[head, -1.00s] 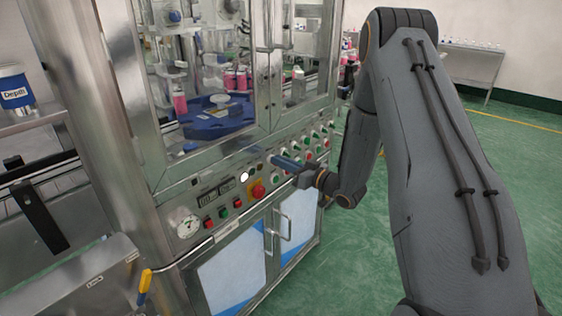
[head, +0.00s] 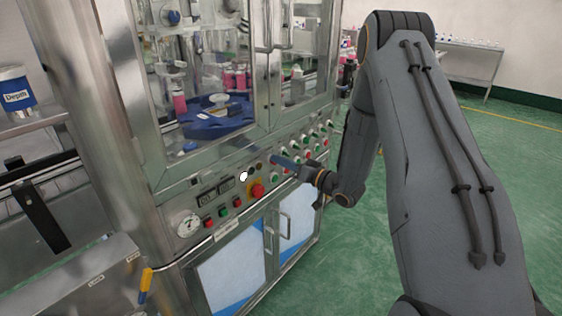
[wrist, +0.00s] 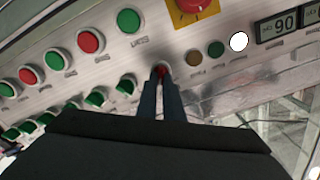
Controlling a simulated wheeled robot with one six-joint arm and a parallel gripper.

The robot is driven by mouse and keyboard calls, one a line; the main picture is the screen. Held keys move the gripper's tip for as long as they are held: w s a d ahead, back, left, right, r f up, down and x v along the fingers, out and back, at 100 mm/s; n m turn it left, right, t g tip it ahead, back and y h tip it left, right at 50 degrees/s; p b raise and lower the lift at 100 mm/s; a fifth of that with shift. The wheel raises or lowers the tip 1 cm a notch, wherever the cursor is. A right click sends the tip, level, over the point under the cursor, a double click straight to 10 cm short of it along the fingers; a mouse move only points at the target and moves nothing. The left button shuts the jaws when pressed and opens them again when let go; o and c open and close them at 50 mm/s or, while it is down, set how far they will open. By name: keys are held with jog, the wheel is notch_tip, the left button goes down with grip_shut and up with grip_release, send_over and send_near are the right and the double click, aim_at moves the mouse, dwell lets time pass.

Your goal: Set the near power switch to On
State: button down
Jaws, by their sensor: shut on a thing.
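A small red switch (wrist: 161,70) sits on the metal control panel, in the wrist view, between the tips of my gripper's two dark fingers. My gripper (wrist: 161,77) is shut on it, and the fingers cover part of it. I cannot read which position the switch is set to. In the head view my gripper (head: 273,159) reaches the panel (head: 225,215) from the right with its bluish fingers, above and right of the red emergency stop (head: 258,190). The switch itself is hidden there.
Rows of green and red buttons (wrist: 91,42) and green switches (wrist: 126,84) lie left of my fingers in the wrist view. A lit white lamp (wrist: 238,41) and a display (wrist: 277,27) are to the right. Glass doors (head: 210,75) rise above the panel.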

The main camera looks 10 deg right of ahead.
jog(key=c, duration=1.9)
grip_release()
jog(key=shift+d, duration=0.1)
jog(key=b+v, duration=0.1)
jog(key=v, duration=0.6)
jog(key=shift+s+d, duration=0.2)
jog(key=shift+s, duration=0.05)
